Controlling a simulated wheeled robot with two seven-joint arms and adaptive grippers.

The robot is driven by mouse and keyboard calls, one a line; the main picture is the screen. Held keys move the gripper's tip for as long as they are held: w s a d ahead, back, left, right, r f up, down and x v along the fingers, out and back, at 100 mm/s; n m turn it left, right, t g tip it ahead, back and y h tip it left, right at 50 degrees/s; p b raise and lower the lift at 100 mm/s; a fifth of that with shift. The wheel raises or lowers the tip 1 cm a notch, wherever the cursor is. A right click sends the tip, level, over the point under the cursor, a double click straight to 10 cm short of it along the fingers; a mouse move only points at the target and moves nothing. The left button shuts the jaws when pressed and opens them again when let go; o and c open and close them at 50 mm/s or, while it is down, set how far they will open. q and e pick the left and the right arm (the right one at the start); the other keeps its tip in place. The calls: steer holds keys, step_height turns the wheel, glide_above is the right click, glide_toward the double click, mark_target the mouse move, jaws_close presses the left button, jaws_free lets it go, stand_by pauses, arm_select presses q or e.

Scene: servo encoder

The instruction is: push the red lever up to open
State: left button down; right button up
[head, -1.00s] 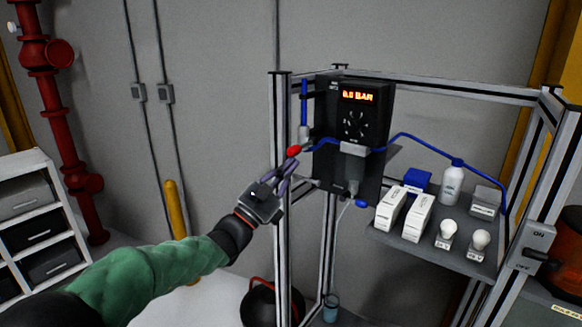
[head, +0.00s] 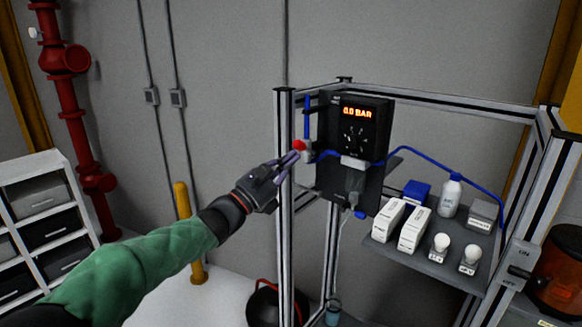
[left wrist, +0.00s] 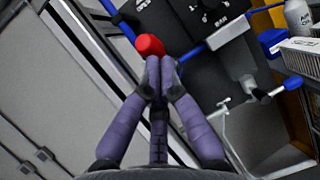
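The red lever (head: 299,145) is at the left side of the black panel (head: 376,131), by a grey fitting on the blue pipe. It also shows in the left wrist view (left wrist: 149,46) as a red grip just beyond my fingertips. My left gripper (head: 297,156) comes from the left, with its fingertips at the lever's lower side. In the left wrist view its fingertips (left wrist: 160,64) are together, against or very close to the lever, not around it. The panel display reads 0.0 BAR. My right gripper is not in view.
A metal frame post (head: 285,200) stands close by my left fingers. A shelf (head: 440,268) at the right holds white boxes, bulbs and a bottle (head: 451,195). A yellow post (head: 183,215) stands behind my left arm. Free air lies left of the frame.

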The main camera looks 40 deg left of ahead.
mark_target(294, 144)
arm_select(q)
steer(key=r, duration=0.1)
steer(key=r+g, duration=0.1)
steer(key=r, duration=0.1)
steer(key=shift+w+d+p, duration=0.1)
steer(key=shift+w+p, duration=0.2)
steer(key=shift+w, duration=0.05)
steer(key=shift+w+r, duration=0.15)
steer(key=shift+r, duration=0.1)
steer(key=shift+w+r+b, duration=0.4)
steer(key=shift+w+r, duration=0.35)
steer(key=shift+w, duration=0.05)
steer(key=shift+w+r+b, duration=0.35)
steer(key=shift+w+r, duration=0.55)
